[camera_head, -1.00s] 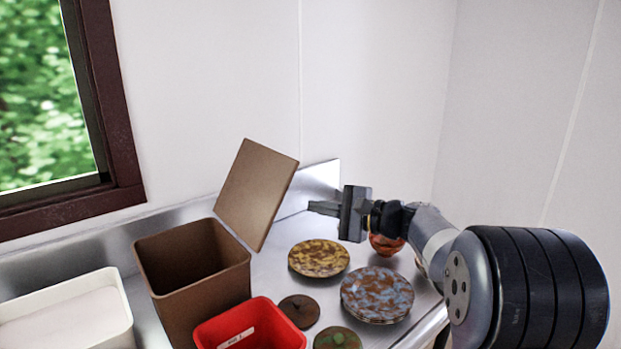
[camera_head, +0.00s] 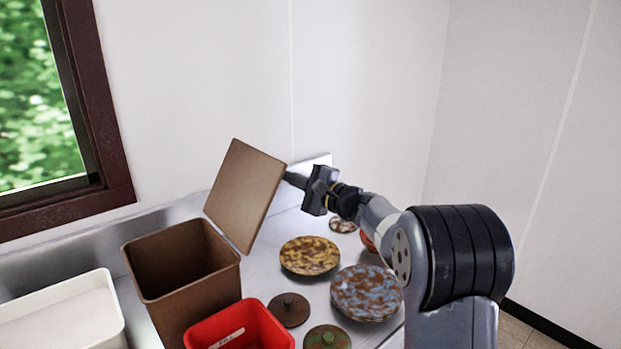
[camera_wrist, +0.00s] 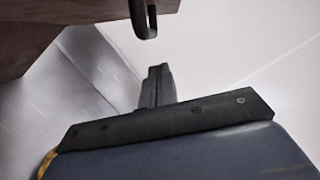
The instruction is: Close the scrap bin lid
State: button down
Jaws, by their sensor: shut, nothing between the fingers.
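The scrap bin (camera_head: 196,285) is a brown open-topped box on the steel counter in the head view. Its brown lid (camera_head: 244,195) stands raised and tilted at the bin's right rear edge, leaving the mouth uncovered. My gripper (camera_head: 289,179) is shut and empty, its fingertips at the lid's right edge, partly hidden behind it. I cannot tell whether they touch it. In the wrist view a brown surface, likely the lid (camera_wrist: 50,28), fills the upper left, near the dark fingers.
A red bin (camera_head: 240,328) stands in front of the scrap bin. A white tub (camera_head: 112,318) is at the left. Yellow (camera_head: 310,256) and blue-brown plates (camera_head: 366,293), a brown round lid (camera_head: 289,310) and a green round piece (camera_head: 327,339) lie to the right. A wall is behind.

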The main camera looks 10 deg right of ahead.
jog(key=shift+s+a+r, duration=0.45)
jog(key=shift+s+a, duration=0.25)
jog(key=shift+a, duration=0.1)
